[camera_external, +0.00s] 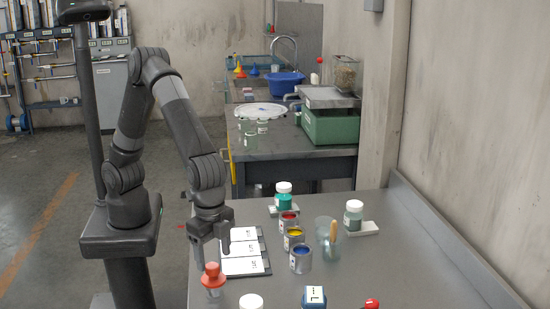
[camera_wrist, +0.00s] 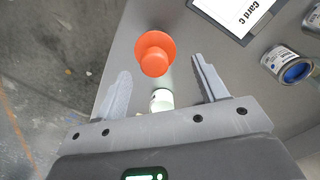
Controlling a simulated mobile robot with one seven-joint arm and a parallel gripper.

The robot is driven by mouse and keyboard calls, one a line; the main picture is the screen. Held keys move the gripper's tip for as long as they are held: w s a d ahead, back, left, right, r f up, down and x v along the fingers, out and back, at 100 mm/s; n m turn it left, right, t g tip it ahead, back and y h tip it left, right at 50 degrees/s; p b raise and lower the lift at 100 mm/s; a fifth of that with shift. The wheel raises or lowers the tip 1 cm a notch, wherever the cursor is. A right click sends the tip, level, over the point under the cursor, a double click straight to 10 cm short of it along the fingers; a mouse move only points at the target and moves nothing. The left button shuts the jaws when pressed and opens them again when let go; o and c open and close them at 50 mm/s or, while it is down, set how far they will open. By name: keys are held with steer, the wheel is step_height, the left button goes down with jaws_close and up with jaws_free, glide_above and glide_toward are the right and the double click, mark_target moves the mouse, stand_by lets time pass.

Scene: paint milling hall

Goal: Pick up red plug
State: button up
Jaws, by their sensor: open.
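The red plug (camera_external: 212,269) is orange-red with a round knob on a wider flange. No contact with the plug is visible.
White cards on a dark board (camera_external: 245,265) lie just behind the plug. Open paint cans (camera_external: 300,259) and a glass with a brush (camera_external: 326,230) stand to the right. A white-lidded jar (camera_external: 251,301) and a blue object (camera_external: 314,297) are at the front.

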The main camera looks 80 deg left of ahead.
mark_target(212, 266)
steer(key=f, duration=0.6)
steer(key=shift+s+d+f, duration=0.25)
steer(key=c, duration=0.9)
steer(key=shift+r, duration=0.1)
